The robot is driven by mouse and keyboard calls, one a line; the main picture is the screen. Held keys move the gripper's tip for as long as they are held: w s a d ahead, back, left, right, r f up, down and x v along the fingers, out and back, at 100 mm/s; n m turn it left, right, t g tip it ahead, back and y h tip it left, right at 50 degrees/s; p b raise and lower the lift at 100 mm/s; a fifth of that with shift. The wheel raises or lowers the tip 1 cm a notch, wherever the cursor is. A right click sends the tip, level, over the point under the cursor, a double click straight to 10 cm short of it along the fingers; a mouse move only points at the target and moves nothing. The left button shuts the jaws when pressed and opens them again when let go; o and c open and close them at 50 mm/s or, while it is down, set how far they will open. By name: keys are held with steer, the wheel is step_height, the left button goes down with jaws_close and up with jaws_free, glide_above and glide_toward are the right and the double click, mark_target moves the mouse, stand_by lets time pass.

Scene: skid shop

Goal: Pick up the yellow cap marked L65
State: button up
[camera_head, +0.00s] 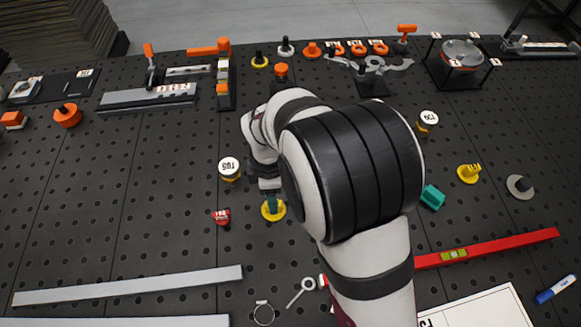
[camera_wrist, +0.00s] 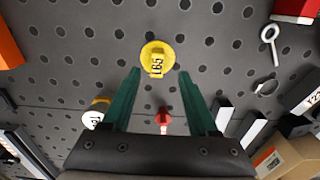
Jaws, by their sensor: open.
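The yellow cap (camera_wrist: 157,62) shows in the wrist view with a label that reads L65, lying on the dark perforated table. It has a round flange and a raised middle. In the head view the yellow cap (camera_head: 274,212) is partly covered by my gripper (camera_head: 271,200). In the wrist view my gripper (camera_wrist: 159,72) is open, its two green fingers apart. The cap appears between and just beyond the fingertips, and nothing is held. I cannot tell how high the fingertips are above it.
A white-topped cylinder (camera_head: 229,166) and a small red piece (camera_head: 222,217) stand close by on the left. Another yellow part (camera_head: 469,173) and a teal block (camera_head: 432,197) are to the right. Grey bars (camera_head: 130,286) and a key-like ring piece (camera_head: 302,290) lie in front.

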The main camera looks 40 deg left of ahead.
step_height(320, 180, down, 6)
steer(key=shift+w+a+r, duration=0.1)
steer(key=shift+a, duration=0.05)
jaws_close()
stand_by(0.3)
